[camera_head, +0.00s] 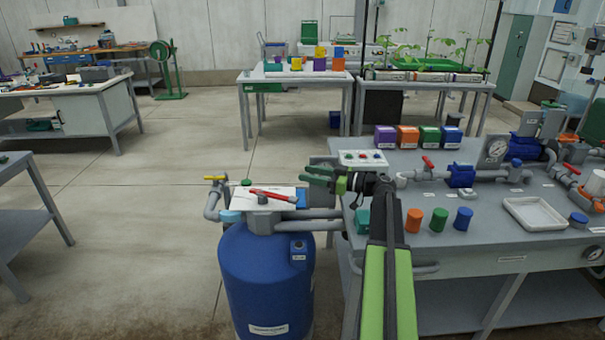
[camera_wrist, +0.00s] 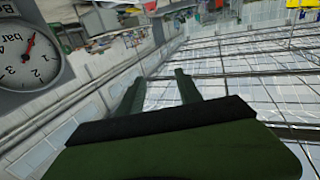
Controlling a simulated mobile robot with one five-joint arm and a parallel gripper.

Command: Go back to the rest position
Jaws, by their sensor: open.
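My gripper (camera_head: 318,176) is in the head view, raised at the left end of the grey skid bench (camera_head: 500,260), pointing left. Its green fingers are apart with nothing between them. In the wrist view the two fingers (camera_wrist: 160,92) also stand apart, with the room and its roof behind them. My green and black arm reaches up from the bottom of the head view. A blue tank (camera_head: 265,270) with a red-handled valve (camera_head: 272,195) on top stands left of the arm, below the gripper.
Coloured cylinders, including an orange one (camera_head: 414,220), stand right of my arm. Several coloured boxes (camera_head: 408,136) and a white tray (camera_head: 534,213) are on the bench. A pressure gauge (camera_wrist: 28,55) is at the left in the wrist view. The floor left of the tank is clear.

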